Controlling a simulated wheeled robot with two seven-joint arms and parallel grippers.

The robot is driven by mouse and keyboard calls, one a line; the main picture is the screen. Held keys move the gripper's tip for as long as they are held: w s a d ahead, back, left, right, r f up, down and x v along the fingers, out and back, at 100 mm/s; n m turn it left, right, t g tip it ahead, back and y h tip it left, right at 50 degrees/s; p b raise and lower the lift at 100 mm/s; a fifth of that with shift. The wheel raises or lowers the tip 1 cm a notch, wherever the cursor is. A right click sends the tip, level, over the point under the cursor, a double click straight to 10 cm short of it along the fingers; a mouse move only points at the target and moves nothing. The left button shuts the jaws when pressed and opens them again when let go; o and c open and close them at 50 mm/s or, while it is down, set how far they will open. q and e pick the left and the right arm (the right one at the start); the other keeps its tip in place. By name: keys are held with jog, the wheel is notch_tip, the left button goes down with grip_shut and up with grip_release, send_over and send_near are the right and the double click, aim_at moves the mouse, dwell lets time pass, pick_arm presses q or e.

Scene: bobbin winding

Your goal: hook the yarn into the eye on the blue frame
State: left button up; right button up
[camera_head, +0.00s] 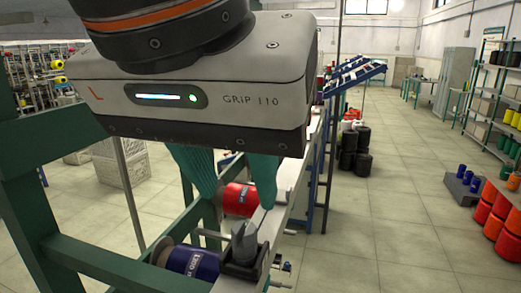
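My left gripper (237,202) fills the upper left and centre, with its pale body close to the camera. Its two teal fingers point down and stand apart, with a gap between their tips and nothing visible held there. The tips hang over a pale rail, near a red spool and above a grey cone-shaped part (243,242) on a black bracket. A blue frame (324,185) with upright posts and sloped racks stands behind, right of the gripper. I cannot make out the eye or a strand of yarn. My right gripper is not in view.
A red spool (239,198) and a navy spool (194,262) lie on the green machine frame (97,264). Black spools (352,160) stand on the floor behind. Shelves and orange-red spools (496,208) line the right side.

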aim_at(240, 235)
pick_arm(q)
jog(key=f+b, duration=0.1)
jog(key=a+f+b, duration=0.1)
jog(key=f+b, duration=0.1)
jog(key=shift+s+a+f, duration=0.15)
jog(key=shift+s+a, duration=0.1)
jog(key=shift+s, duration=0.05)
jog(key=w+f, duration=0.1)
jog(key=w+d+f+b, duration=0.1)
jog(key=f, duration=0.1)
jog(key=shift+w+d+f+b, duration=0.15)
jog(key=shift+w+d+b, duration=0.15)
jog(key=shift+w, duration=0.1)
jog(key=shift+a+f, duration=0.1)
jog(key=shift+f, duration=0.1)
jog(key=shift+w+f, duration=0.1)
jog(key=shift+f, duration=0.1)
jog(key=shift+w, duration=0.1)
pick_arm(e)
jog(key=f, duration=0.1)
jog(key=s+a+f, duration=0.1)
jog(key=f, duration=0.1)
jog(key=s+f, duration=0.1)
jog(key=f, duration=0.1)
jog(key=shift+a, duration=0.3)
pick_arm(q)
jog(key=c, duration=0.8)
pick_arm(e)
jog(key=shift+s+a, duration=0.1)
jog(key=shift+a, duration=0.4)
